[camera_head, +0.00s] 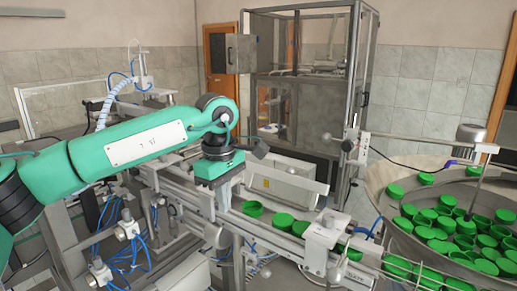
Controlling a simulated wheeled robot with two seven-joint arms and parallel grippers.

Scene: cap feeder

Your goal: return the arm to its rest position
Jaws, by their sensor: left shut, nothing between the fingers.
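My left arm (125,147) is teal and reaches in from the left edge of the head view. Its wrist bends down over the conveyor line. My left gripper (206,190) points down at the end of it, above the left part of the conveyor. It is shut with nothing held; its fingertips are small and hard to make out. My right gripper is not in view.
Green caps (283,221) sit in a row on the conveyor rail (262,232), to the right of my gripper. A round metal feeder bowl (380,180) with many green caps stands at right. A tall framed glass cabinet (262,100) stands behind. Blue hoses hang at lower left.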

